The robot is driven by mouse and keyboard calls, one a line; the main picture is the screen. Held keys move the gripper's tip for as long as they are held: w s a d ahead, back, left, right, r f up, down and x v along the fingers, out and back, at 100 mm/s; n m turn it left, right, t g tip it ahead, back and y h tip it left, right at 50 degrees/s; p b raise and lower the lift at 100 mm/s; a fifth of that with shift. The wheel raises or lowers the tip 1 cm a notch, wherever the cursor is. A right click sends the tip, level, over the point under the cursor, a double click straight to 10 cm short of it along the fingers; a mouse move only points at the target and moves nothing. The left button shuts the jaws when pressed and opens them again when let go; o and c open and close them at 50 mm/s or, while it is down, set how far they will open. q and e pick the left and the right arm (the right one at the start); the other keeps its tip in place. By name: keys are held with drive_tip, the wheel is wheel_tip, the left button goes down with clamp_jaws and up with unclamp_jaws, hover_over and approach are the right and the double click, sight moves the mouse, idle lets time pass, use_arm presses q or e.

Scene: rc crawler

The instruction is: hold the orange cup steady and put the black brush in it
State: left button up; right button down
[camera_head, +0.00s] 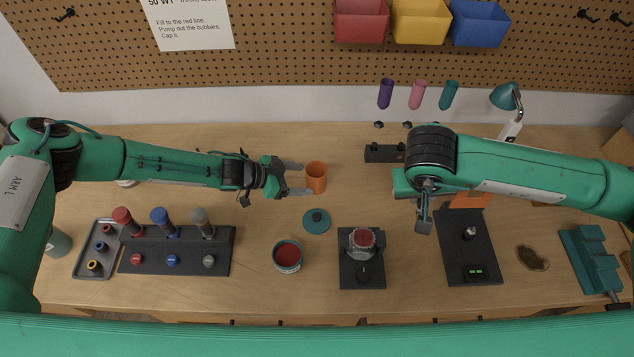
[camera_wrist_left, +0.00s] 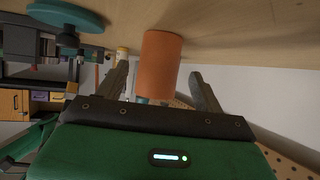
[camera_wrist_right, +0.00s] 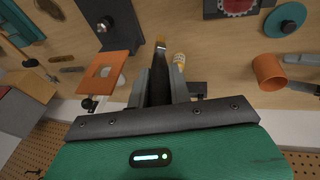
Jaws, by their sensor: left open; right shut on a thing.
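The orange cup (camera_head: 316,174) stands upright on the table, left of the middle. My left gripper (camera_head: 306,178) is open at the cup, one finger on each side. In the left wrist view the cup (camera_wrist_left: 161,62) shows between the spread fingers; I cannot tell whether they touch it. My right gripper (camera_wrist_right: 161,72) is shut on the black brush (camera_wrist_right: 158,88), whose light-tipped end points away from the gripper. In the head view my right gripper (camera_head: 424,215) hangs right of the cup, and the brush is hard to make out.
A teal lid (camera_head: 316,221) lies in front of the cup, with a red-filled tin (camera_head: 288,256) nearer the front. A black base with a red-topped device (camera_head: 362,241) stands between the arms. An orange holder (camera_head: 468,201) is beside my right gripper. A dark block (camera_head: 381,153) lies behind.

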sight(307, 179)
use_arm(q)
drive_tip(key=shift+b+x, duration=0.85)
drive_tip(key=shift+x, duration=1.5)
use_arm(e)
drive_tip(key=shift+f, duration=1.25)
use_arm(q)
drive_tip(key=c, duration=0.7)
